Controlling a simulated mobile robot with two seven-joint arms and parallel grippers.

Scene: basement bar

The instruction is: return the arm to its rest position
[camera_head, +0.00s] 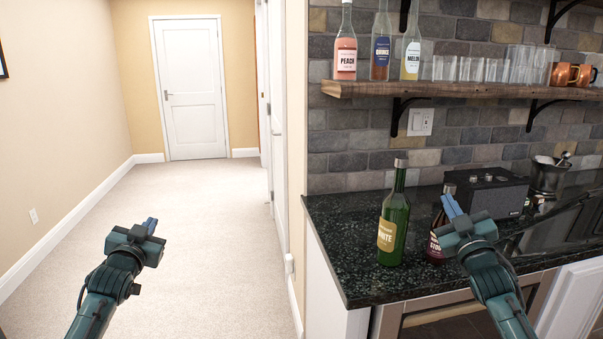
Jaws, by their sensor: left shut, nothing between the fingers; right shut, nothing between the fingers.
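My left gripper (151,226) is shut and empty, held up over the carpeted floor at the lower left, apart from everything around it. My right gripper (451,206) is shut and empty. In the picture it lies in front of the dark counter and covers part of a dark bottle with a red label (433,246). I cannot tell how near its fingers are to that bottle.
A green bottle (394,222) stands near the left end of the dark counter (345,235). A black speaker box (491,192) and a metal bucket (547,176) stand further right. A wooden shelf (450,92) holds bottles and glasses. The carpet (200,230) is clear.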

